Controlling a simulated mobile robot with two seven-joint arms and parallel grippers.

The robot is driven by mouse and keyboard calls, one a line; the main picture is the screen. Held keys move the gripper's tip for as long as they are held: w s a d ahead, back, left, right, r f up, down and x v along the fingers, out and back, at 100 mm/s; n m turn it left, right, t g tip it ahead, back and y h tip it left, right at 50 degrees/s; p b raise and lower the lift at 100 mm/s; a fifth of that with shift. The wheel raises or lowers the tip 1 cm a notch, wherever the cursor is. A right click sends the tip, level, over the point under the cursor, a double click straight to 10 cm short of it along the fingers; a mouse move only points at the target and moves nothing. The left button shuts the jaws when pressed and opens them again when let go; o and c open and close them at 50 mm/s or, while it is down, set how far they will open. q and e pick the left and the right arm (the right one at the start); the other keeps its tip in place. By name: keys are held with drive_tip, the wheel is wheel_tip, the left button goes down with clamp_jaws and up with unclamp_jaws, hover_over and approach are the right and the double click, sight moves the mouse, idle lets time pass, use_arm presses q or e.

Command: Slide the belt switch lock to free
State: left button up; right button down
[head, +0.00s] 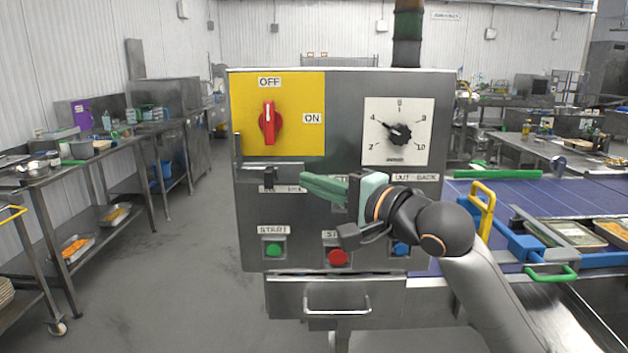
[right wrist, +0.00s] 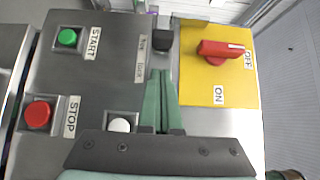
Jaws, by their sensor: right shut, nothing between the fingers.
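The belt switch lock is a small black knob (head: 268,177) on a metal rail under the yellow switch plate. In the right wrist view the black knob (right wrist: 162,41) sits beside the upper of two small labels, the left one in the head view; their text is blurred. My right gripper (head: 303,181) is shut and empty, with green fingers pointing left. In the right wrist view the fingertips (right wrist: 160,72) are just short of the knob, with a small gap. The red rotary switch (head: 269,122) points at OFF. My left gripper is not in view.
The panel has a green START button (head: 273,250), a red STOP button (head: 338,257) and a black dial (head: 398,132). A drawer handle (head: 337,311) sits below. A blue conveyor (head: 530,195) lies right. The floor (head: 190,275) left of the panel is clear.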

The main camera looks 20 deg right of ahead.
drive_tip(key=b+v, duration=0.1)
drive_tip(key=v, duration=0.9)
drive_tip(key=shift+b, duration=0.3)
drive_tip(key=s+f+n+g+h, duration=0.2)
drive_tip(key=f+n+g+h, duration=0.1)
drive_tip(key=f, duration=1.1)
drive_tip(key=s+f+n+g+h, duration=0.2)
drive_tip(key=f+n, duration=0.2)
drive_tip(key=f, duration=1.1)
drive_tip(key=s+f+n+g+h, duration=0.3)
drive_tip(key=s+f+n+g, duration=0.4)
drive_tip(key=s+f, duration=1.1)
drive_tip(key=w+a+f+t+p, duration=0.1)
drive_tip(key=p, duration=0.1)
drive_tip(key=a+f+t+y+p, duration=0.1)
drive_tip(key=t+p, duration=0.1)
drive_tip(key=w+a+f+t+p, duration=0.1)
drive_tip(key=f+t+p, duration=0.1)
drive_tip(key=shift+w+a+y, duration=0.25)
drive_tip(key=shift+w+y, duration=0.05)
